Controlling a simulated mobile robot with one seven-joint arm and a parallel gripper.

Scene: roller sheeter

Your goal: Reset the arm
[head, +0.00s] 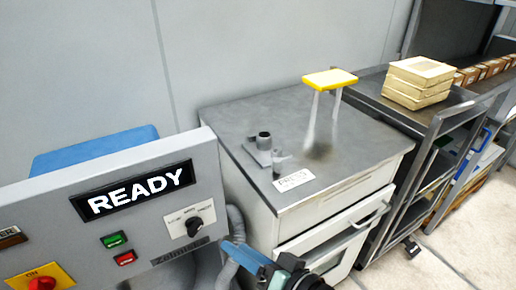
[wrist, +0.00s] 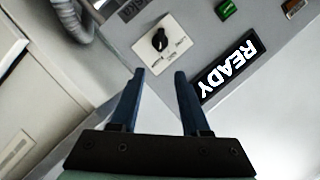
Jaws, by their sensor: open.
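My gripper (wrist: 158,72) is open and empty in the wrist view, its two blue-black fingers apart. It points at the grey machine panel (wrist: 205,50), near a black selector knob (wrist: 160,40) on a white label plate. In the head view my arm shows at the bottom middle, in front of the panel's right end; the fingertips are not clear there. The panel's display (head: 135,191) reads READY and also shows in the wrist view (wrist: 229,68). The knob also shows in the head view (head: 194,226).
A green button (head: 113,240), a red button (head: 125,258) and a red-on-yellow switch (head: 41,282) sit on the panel. A grey hose (head: 237,228) hangs at its right end. Right of it stands a metal-topped cabinet (head: 235,115). A cart (head: 370,90) carries pale stacked boxes (head: 419,80).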

